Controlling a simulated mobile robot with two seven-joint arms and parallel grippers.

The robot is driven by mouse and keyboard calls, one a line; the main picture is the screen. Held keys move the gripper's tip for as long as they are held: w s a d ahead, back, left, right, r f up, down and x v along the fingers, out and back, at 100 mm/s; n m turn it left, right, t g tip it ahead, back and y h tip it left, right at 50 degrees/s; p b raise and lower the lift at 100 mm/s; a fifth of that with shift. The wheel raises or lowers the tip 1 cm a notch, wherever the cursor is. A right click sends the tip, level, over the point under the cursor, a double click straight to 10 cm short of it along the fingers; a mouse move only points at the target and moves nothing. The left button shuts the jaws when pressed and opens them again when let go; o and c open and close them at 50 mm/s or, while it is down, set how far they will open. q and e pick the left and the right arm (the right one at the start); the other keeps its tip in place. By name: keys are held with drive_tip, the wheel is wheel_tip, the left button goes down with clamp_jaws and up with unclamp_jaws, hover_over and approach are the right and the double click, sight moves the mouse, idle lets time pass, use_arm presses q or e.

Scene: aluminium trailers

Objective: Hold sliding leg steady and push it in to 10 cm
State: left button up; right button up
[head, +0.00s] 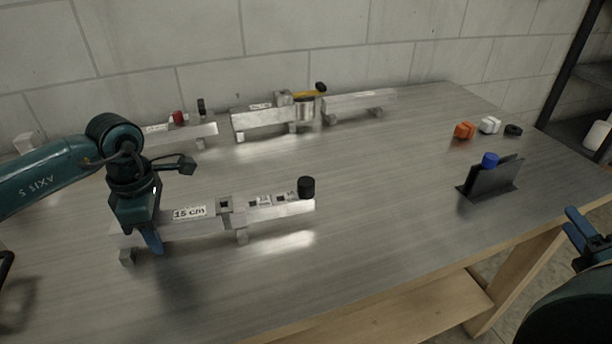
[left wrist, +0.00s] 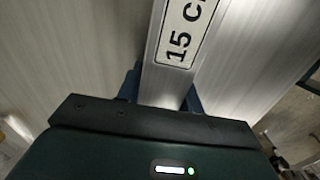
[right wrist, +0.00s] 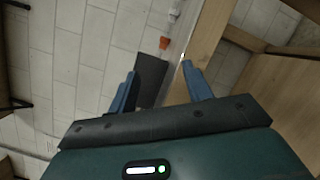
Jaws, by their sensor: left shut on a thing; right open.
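A near aluminium trailer bar (head: 205,226) with a "15 cm" label stands on small feet on the table. From its right end a sliding leg (head: 285,210) sticks out, with small labels on its side and a black knob (head: 306,188) at its tip. My left gripper (head: 152,240) is shut across the bar near its left end. In the left wrist view its fingers (left wrist: 160,98) lie on both sides of the bar (left wrist: 158,82), just below the label. My right gripper (head: 582,232) is open and empty, off the table's right edge; its spread fingers show in the right wrist view (right wrist: 160,88).
Other aluminium assemblies stand along the back, one with a yellow part (head: 306,95). A dark holder (head: 490,180) with a blue cap (head: 490,159) stands at right, with orange (head: 464,131), white (head: 489,125) and black (head: 513,130) pieces behind.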

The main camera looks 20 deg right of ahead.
drive_tip(key=w+a+r+n+t+y, duration=0.15)
drive_tip(key=w+r, duration=0.25)
drive_tip(key=r, duration=0.4)
drive_tip(key=w+r+n+t+y, duration=0.1)
drive_tip(key=w+r+n, duration=0.1)
drive_tip(key=w+r, duration=0.45)
drive_tip(key=w+r+n+t+y, duration=0.1)
drive_tip(key=w+r+t+y, duration=0.15)
drive_tip(key=r, duration=0.65)
drive_tip(key=w+a+f+n+g+y, duration=0.1)
drive_tip(key=w+a+f+n+y, duration=0.1)
drive_tip(key=w+a+y, duration=0.4)
drive_tip(key=w+a+f+n+g+y, duration=0.1)
drive_tip(key=w+a+n+g+y, duration=0.15)
drive_tip(key=a, duration=0.55)
drive_tip(key=n+g+h, duration=0.8)
drive_tip(key=n+g, duration=0.6)
drive_tip(key=g, duration=0.6)
hover_over(306, 181)
wheel_tip(306, 181, down, 12)
drive_tip(key=shift+f, duration=0.2)
